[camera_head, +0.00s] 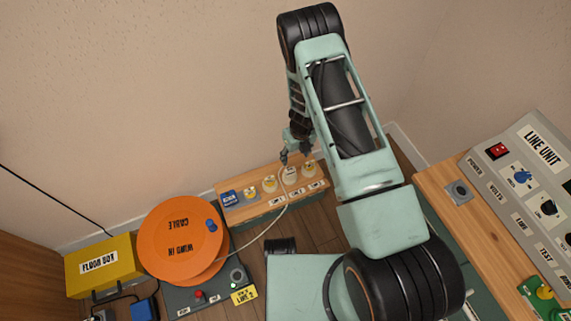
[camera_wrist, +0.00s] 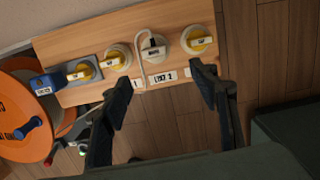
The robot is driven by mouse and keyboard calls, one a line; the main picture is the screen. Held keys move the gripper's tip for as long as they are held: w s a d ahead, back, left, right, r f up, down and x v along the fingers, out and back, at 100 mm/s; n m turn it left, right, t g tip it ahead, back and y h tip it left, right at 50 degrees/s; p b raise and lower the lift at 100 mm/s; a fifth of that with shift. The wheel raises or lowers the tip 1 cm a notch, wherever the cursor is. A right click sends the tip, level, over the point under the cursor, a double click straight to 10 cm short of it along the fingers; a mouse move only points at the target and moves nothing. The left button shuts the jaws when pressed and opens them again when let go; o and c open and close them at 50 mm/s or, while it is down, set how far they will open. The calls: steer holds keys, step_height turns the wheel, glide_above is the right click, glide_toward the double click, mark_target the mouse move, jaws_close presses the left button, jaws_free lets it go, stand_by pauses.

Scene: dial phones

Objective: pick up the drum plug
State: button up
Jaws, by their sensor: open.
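A pale plug with a small label sits in a round socket on the wooden board (camera_head: 255,209). It shows in the wrist view (camera_wrist: 153,46) and, small, in the head view (camera_head: 290,172). A pale cable (camera_wrist: 143,72) runs from it, and in the head view this cable leads toward the orange cable drum (camera_head: 178,246). My gripper (camera_wrist: 162,92) is open and empty. Its two fingers are apart in the wrist view, below the plug in the picture. In the head view my gripper (camera_head: 294,150) hangs just above the board, close to the plug.
Yellow plugs or caps sit either side of the pale plug, one at right (camera_wrist: 198,39) and one at left (camera_wrist: 117,58). A blue block (camera_wrist: 47,83) is at the board's left end. A yellow floor box (camera_head: 105,262) and a line unit (camera_head: 525,190) stand farther off.

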steer(key=b, duration=0.2)
glide_above(290, 169)
steer(key=s, duration=0.2)
steer(key=f, duration=0.8)
steer(key=shift+w, duration=0.2)
steer(key=f+b, duration=0.1)
steer(key=f, duration=0.1)
steer(key=w+f+b, duration=0.1)
steer(key=f, duration=0.2)
steer(key=shift+w+f, duration=0.15)
steer(key=shift+f, duration=0.15)
steer(key=shift+c, duration=0.4)
steer(key=c, duration=1.2)
steer(key=shift+o, duration=0.2)
steer(key=shift+r, duration=0.15)
